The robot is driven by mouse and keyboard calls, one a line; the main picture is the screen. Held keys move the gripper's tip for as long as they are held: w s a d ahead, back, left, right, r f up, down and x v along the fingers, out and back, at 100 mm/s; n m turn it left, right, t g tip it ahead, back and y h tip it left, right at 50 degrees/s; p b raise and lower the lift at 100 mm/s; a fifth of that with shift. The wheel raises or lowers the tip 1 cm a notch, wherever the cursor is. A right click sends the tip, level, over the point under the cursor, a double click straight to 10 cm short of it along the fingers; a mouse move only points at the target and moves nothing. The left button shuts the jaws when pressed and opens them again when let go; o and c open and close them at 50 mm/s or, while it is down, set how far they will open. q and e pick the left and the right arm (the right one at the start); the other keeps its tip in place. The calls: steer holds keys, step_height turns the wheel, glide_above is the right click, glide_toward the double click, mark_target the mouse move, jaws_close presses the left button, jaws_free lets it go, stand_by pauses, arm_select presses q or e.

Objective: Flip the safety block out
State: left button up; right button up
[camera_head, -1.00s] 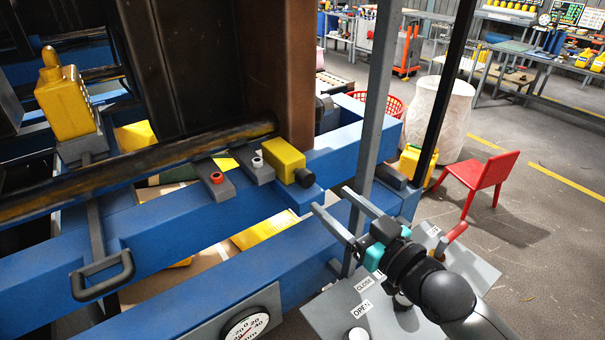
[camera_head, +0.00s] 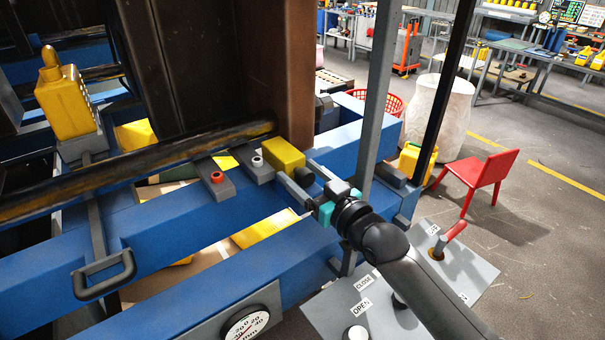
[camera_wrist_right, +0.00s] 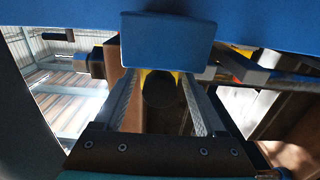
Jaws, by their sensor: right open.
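The safety block, a yellow block (camera_head: 283,154) with a dark round knob (camera_head: 304,176) on its near end, sits on the blue beam beside the rusty brown column. My right gripper (camera_head: 297,170) is open, with its fingers on either side of the knob. In the right wrist view the dark knob (camera_wrist_right: 159,90) shows between the two fingers, with a strip of yellow behind it. I cannot tell whether the fingers touch it. My left gripper is not in view.
Two grey brackets (camera_head: 216,178) stand left of the block, one with a red fitting. A grey post (camera_head: 376,95) rises close to my right gripper. The control panel (camera_head: 335,312) lies below my arm. A blue plate (camera_wrist_right: 170,40) sits close in the wrist view.

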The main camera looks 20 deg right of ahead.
steer(key=shift+c, duration=0.3)
jaws_close()
stand_by(0.3)
